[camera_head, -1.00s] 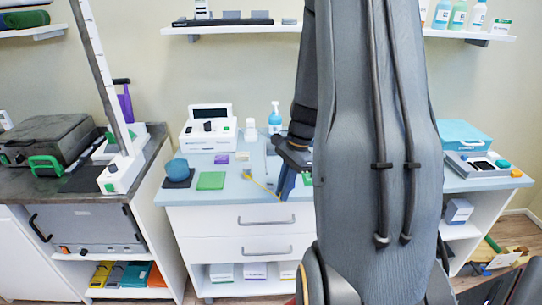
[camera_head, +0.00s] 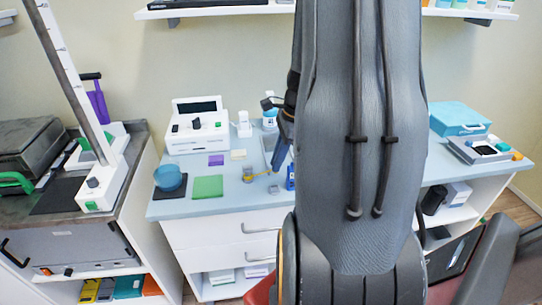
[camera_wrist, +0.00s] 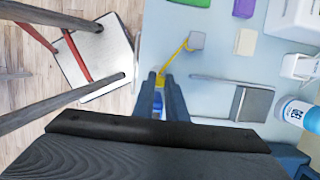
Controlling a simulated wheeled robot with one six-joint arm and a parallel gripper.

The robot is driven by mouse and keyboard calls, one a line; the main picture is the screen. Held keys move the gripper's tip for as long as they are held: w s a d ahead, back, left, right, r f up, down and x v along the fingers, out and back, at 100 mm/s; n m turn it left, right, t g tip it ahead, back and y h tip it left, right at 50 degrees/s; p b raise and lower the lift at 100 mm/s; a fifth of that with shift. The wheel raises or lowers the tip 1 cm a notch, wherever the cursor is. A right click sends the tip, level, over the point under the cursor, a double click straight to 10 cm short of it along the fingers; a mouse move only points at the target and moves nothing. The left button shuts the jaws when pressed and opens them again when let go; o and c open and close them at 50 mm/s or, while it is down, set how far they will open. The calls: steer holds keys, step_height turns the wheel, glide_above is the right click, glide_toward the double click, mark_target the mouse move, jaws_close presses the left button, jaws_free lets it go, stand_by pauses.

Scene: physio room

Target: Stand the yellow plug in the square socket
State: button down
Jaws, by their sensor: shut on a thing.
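My gripper (camera_head: 278,162) is over the front part of the light-blue counter, partly hidden by my arm. In the wrist view, its narrow fingers (camera_wrist: 163,79) are shut on the yellow plug (camera_wrist: 160,80), of which only a little shows at the tips. A yellow lead (camera_wrist: 178,56) runs from the plug to a small grey block (camera_wrist: 197,41), which also stands on the counter in the head view (camera_head: 247,173). A small grey piece (camera_head: 274,189) sits just below the gripper; I cannot tell whether it is the square socket.
A green mat (camera_head: 207,187), a blue bowl (camera_head: 168,178) and a purple block (camera_head: 216,160) lie to the left. A white device (camera_head: 197,130) stands behind. A grey tray (camera_wrist: 256,103) and a white bottle (camera_wrist: 297,111) are right of the fingers in the wrist view.

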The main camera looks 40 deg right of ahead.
steer(key=shift+b+x, duration=1)
steer(key=shift+x, duration=0.05)
step_height(320, 180, down, 3)
steer(key=b, duration=0.3)
steer(key=shift+s+d, duration=0.1)
steer(key=shift+s, duration=0.05)
steer(key=shift+p, duration=0.7)
stand_by(0.4)
steer(key=shift+f+b, duration=0.7)
steer(key=shift+f, duration=0.4)
stand_by(1.0)
stand_by(0.4)
steer(key=c, duration=1.2)
jaws_free()
steer(key=shift+r, duration=0.15)
